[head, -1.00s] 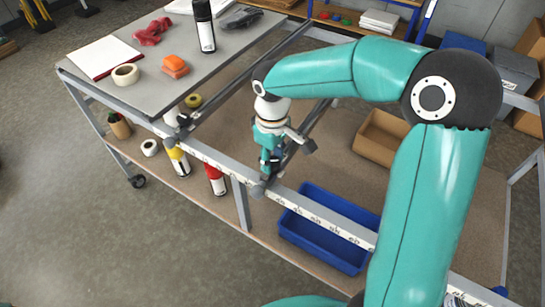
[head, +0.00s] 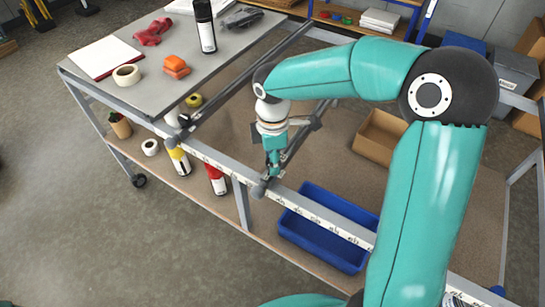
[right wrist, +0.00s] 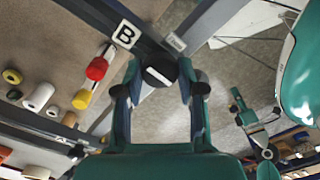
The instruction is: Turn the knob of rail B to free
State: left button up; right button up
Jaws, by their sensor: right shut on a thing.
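My right gripper (head: 272,170) points down at the front beam of the frame, where a cross rail meets it. In the right wrist view its two fingers (right wrist: 160,88) stand on either side of a dark round knob (right wrist: 160,71) with a white stripe, and are shut on it. The stripe runs nearly across the picture, slightly tilted. A white label with a black B (right wrist: 126,34) sits on the rail beside the knob. In the head view the gripper mostly hides the knob. Rail B (head: 296,148) runs from there toward the back.
Another cross rail (head: 240,85) lies to the left, beside the grey tabletop (head: 120,88) with tape, a black bottle and other items. A blue bin (head: 320,245) and cardboard box (head: 380,137) stand on the lower shelf. Bottles (head: 216,180) stand under the front beam.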

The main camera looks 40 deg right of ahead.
jog(key=shift+w+r+n, duration=0.1)
jog(key=shift+n, duration=0.2)
jog(key=o, duration=1.1)
jog(key=shift+o, duration=0.2)
notch_tip(320, 180, up, 12)
dwell(0.5)
